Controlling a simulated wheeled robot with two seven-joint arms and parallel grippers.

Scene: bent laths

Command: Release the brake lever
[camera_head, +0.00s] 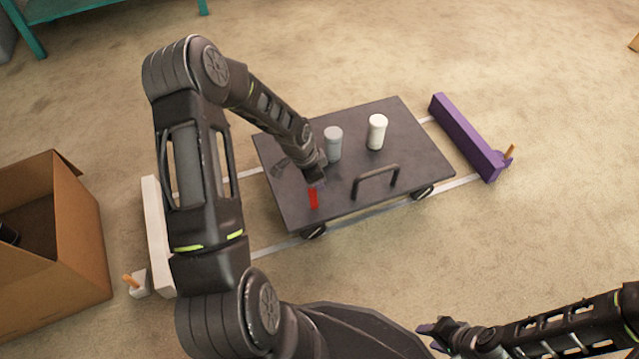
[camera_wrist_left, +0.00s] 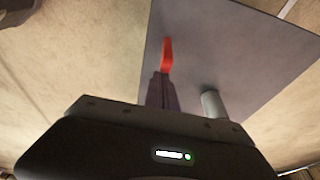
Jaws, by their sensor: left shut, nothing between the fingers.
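The red brake lever (camera_head: 313,198) stands near the front left edge of the dark cart (camera_head: 410,125). It also shows in the left wrist view (camera_wrist_left: 167,54), just beyond my fingertips. My left gripper (camera_head: 316,182) is shut and empty, with its tips right by the lever; I cannot tell whether they touch it. The closed fingers also show in the left wrist view (camera_wrist_left: 162,84). My right gripper (camera_head: 430,337) is at the lower right, away from the cart, with its fingers apart.
A grey cylinder (camera_head: 333,143) and a white cylinder (camera_head: 377,132) stand on the cart, behind a black handle (camera_head: 376,178). A purple beam (camera_head: 465,137) lies right of the cart and a white beam (camera_head: 156,235) left. A cardboard box (camera_head: 75,225) stands far left.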

